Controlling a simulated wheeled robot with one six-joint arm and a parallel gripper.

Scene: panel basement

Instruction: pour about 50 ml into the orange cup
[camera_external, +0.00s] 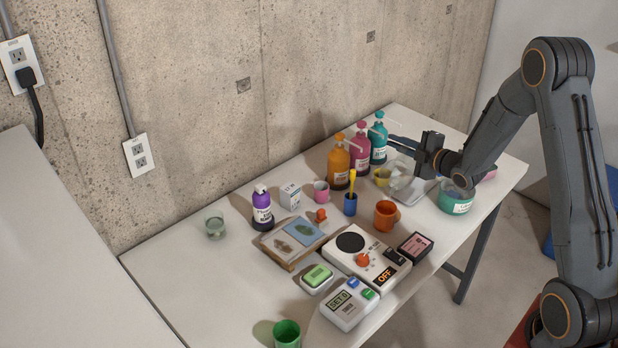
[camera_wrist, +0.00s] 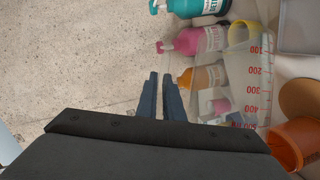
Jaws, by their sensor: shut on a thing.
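A clear measuring jug with red graduation marks (camera_wrist: 250,82) is at the right of the wrist view. In the external view the jug (camera_external: 406,184) hangs below and beside my gripper (camera_external: 394,140). In the wrist view my gripper's dark fingers (camera_wrist: 162,95) are close together, shut on the jug; the grasped part is hard to make out. The jug's tilt and any liquid in it are unclear. The orange cup (camera_external: 386,214) stands upright on the table, in front of the jug; it also shows at the lower right of the wrist view (camera_wrist: 292,145).
Orange, pink and teal pump bottles (camera_external: 360,152) stand behind the jug, with a yellow cup (camera_external: 381,177) close by. A teal bowl (camera_external: 456,202) is to the right. A blue cup (camera_external: 350,205), a hotplate device (camera_external: 367,262) and a dark box (camera_external: 416,246) surround the orange cup.

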